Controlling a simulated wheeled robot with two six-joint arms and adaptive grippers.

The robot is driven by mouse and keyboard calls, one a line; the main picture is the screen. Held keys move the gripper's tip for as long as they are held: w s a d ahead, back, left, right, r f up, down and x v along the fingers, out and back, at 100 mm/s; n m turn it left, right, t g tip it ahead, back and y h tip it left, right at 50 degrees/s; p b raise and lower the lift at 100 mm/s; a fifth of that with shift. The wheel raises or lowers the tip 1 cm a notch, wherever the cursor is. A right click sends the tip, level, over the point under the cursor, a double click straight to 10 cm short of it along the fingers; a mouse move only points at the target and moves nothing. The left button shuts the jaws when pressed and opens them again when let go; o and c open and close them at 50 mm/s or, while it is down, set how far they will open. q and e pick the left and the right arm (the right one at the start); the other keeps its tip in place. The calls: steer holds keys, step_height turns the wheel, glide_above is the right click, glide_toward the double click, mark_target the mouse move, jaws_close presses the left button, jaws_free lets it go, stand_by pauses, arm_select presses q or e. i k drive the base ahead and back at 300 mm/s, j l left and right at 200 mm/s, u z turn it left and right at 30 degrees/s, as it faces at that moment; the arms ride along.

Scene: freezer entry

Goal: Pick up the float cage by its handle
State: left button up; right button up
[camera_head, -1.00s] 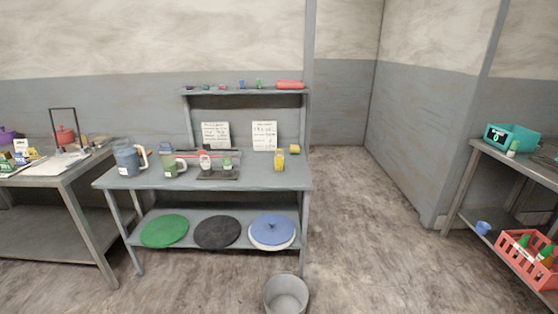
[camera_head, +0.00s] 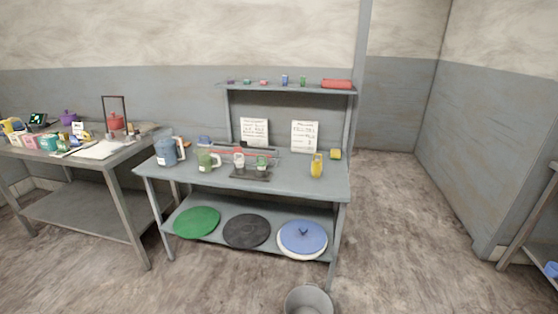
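No object in view can be named the float cage with certainty. A tall dark frame with a flat top bar (camera_head: 113,97) stands upright on the left table; whether it is a handle, and what it joins, is too small to tell. A red pot (camera_head: 116,121) shows beside or behind this frame. Neither of my grippers is in view.
The left table (camera_head: 118,160) also bears a purple pot (camera_head: 68,117) and several small packs. The middle bench (camera_head: 300,184) holds a blue jug (camera_head: 166,153), a green mug (camera_head: 206,161) and a yellow bottle (camera_head: 317,166). A grey bucket (camera_head: 309,300) stands in front. Floor is clear at right.

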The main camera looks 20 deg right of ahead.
mark_target(316, 165)
steer(key=i+l+u, duration=0.25)
steer(key=l, duration=0.95)
steer(key=i+l+u, duration=0.3)
steer(key=l, duration=0.9)
steer(key=l+u, duration=0.25)
steer(key=l, duration=0.95)
